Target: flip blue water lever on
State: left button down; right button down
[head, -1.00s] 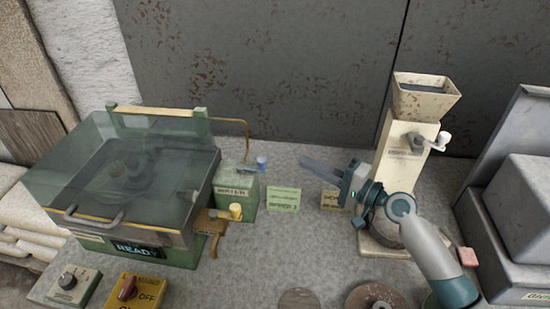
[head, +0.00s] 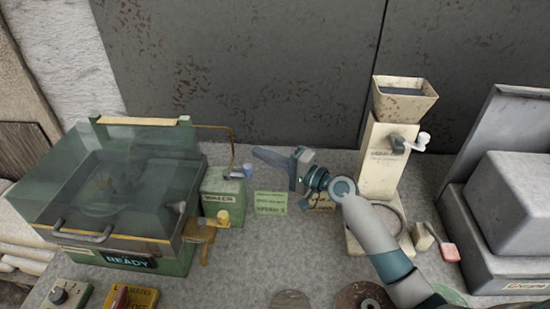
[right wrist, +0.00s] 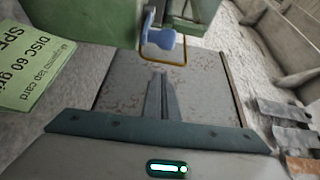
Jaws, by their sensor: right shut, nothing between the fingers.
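The blue water lever (head: 247,171) sticks out at the top right of the green water box (head: 223,197), beside the grinding machine. It also shows in the right wrist view as a blue knob (right wrist: 160,38) against the green box. My right gripper (head: 257,153) is shut and empty, pointing left, with its tips close to the lever in the head view. In the right wrist view the closed fingertips (right wrist: 159,76) are just below the lever, with a visible gap. My left gripper is not in view.
A green card (head: 270,203) stands right of the water box. The clear-lidded machine (head: 110,190) is on the left, and a cream hopper machine (head: 385,150) stands behind my right arm.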

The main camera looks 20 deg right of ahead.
jog(key=s+a, duration=0.1)
jog(key=s+a+p, duration=0.1)
jog(key=s, duration=0.1)
jog(key=shift+s+f+p, duration=0.15)
jog(key=shift+s+p, duration=0.05)
jog(key=shift+p, duration=0.1)
jog(key=shift+d, duration=0.1)
